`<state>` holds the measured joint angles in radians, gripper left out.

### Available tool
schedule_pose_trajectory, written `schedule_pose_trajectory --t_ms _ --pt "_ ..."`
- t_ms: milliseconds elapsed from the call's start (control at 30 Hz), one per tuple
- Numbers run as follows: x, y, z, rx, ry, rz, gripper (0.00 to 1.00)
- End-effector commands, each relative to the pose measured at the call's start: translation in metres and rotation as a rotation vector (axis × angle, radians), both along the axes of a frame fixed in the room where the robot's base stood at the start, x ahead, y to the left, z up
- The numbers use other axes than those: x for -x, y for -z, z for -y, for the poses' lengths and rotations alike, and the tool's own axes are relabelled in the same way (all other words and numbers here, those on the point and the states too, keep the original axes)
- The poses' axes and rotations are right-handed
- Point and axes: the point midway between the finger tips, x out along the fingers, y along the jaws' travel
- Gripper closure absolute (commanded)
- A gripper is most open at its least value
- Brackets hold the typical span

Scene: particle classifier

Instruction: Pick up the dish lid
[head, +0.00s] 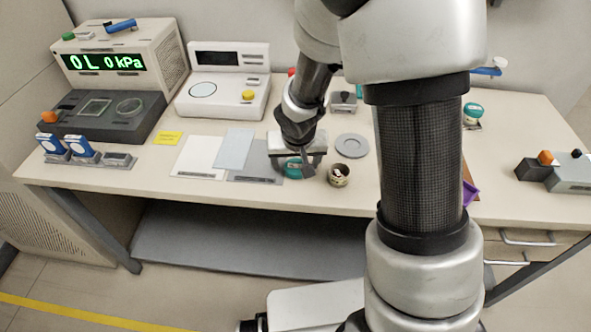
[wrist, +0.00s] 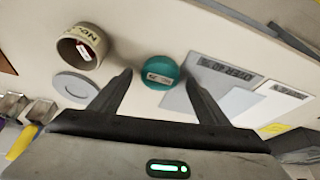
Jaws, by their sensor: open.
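A round teal lid (wrist: 160,72) with a small label lies on the table, between and just beyond my fingertips in the wrist view. It shows partly under my gripper in the head view (head: 292,170). My gripper (wrist: 159,80) is open and empty above it, fingers on either side; I cannot tell if they touch it. In the head view my gripper (head: 297,163) hangs low near the table's front edge. A flat grey disc (wrist: 76,85) lies to the left in the wrist view and behind right in the head view (head: 352,145).
A beige cup (wrist: 82,45) with a label stands close to the lid, also in the head view (head: 339,175). Grey and white sheets (head: 200,156) lie left of my gripper. Instruments (head: 222,90) stand at the back left. My arm hides part of the table's right side.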

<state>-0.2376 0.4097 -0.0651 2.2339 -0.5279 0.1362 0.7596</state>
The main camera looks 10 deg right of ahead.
Motion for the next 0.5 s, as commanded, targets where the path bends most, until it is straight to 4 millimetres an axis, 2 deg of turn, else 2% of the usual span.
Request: schedule_pose_trajectory --t_ms 67,300,500 --pt "-0.0021 0.0054 0.0000 0.000 -0.001 0.000 0.31" --pt "-0.0027 0.0055 0.0002 0.000 -0.001 0.001 0.31" --pt "-0.0025 0.0055 0.0003 0.000 0.000 0.001 0.64"
